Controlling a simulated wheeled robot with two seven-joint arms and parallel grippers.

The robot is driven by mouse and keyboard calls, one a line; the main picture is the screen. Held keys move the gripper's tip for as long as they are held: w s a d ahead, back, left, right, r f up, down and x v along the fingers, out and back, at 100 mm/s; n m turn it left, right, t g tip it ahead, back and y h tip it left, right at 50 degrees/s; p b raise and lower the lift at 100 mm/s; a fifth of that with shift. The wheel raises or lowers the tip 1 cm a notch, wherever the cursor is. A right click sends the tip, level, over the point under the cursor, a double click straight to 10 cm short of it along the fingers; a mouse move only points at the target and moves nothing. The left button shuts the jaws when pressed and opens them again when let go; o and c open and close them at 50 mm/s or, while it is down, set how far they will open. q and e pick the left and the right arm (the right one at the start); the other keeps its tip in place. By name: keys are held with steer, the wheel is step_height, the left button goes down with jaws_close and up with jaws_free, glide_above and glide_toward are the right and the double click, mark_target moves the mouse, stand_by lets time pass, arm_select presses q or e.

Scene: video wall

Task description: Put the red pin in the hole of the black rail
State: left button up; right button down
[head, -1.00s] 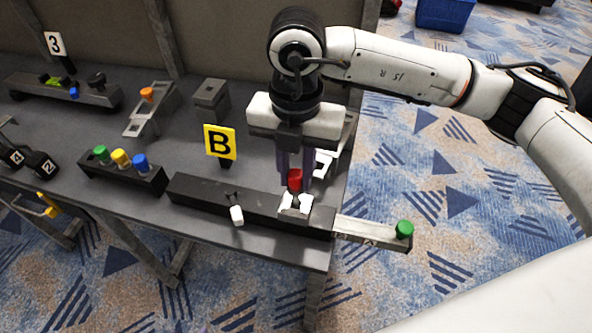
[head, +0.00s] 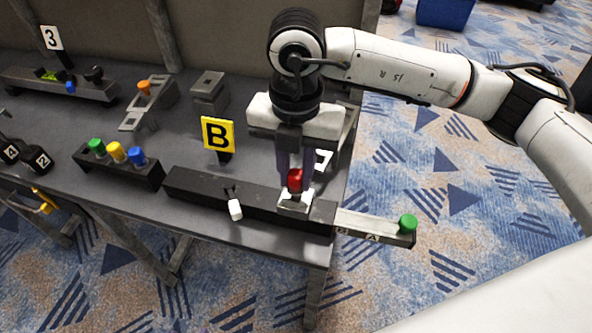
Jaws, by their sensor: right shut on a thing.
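The red pin (head: 295,180) is upright above the right part of the black rail (head: 205,188), over a white-grey block (head: 294,204) on the rail. My right gripper (head: 295,176) points down from above and is shut on the red pin. The pin's lower end and the hole are hidden, so I cannot tell how far the pin sits in. My left gripper is not in view.
A yellow B sign (head: 218,133) stands behind the rail. A white-tipped lever (head: 235,210) hangs at its front. A grey bar with a green knob (head: 408,222) sticks out past the table's right edge. A block with green, yellow and blue pins (head: 120,168) stands left.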

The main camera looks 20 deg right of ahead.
steer(key=shift+f+b, duration=0.5)
steer(key=shift+f, duration=0.15)
steer(key=shift+f+b, duration=0.55)
steer(key=shift+f, duration=0.05)
stand_by(0.3)
steer(key=c, duration=1)
jaws_free()
steer(key=shift+r, duration=0.1)
steer(key=shift+r+p, duration=2.15)
steer(key=shift+r, duration=1.3)
